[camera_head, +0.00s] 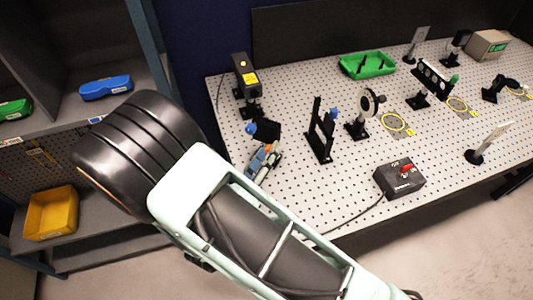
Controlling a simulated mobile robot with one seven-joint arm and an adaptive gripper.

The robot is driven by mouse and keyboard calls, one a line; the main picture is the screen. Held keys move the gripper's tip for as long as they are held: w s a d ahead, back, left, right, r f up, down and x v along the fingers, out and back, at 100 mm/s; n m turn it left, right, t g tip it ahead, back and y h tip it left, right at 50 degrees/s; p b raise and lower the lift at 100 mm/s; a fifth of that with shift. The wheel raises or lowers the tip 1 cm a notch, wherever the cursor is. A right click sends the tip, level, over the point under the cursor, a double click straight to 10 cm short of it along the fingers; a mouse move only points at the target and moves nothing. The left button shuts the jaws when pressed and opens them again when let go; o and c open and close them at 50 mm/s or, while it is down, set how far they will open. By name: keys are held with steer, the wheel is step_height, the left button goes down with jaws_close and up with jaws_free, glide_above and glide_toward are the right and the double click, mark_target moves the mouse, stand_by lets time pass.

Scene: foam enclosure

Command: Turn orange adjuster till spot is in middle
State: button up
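A small orange part (268,149), perhaps the orange adjuster, shows just beyond my arm, close below a black mount (267,130) with a blue knob (250,128). Blue and pale grey-green pieces crowd around the orange part. Some of these may belong to my gripper, but I cannot tell them apart. My mint and black arm covers the lower middle and hides what lies behind it. I cannot tell whether the gripper touches the orange part. A pale upright card (492,140) on a black base stands at the right. I can make out no spot on it.
The perforated bench (320,195) holds a black laser-like box (244,75), a black frame (320,130), a round mount (369,103), a green tray (367,65) and a control box with a red switch (400,177). Shelves with bins (50,213) stand at left.

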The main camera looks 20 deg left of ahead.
steer(key=s, duration=0.8)
steer(key=s+a, duration=0.1)
steer(key=s, duration=0.3)
stand_by(0.3)
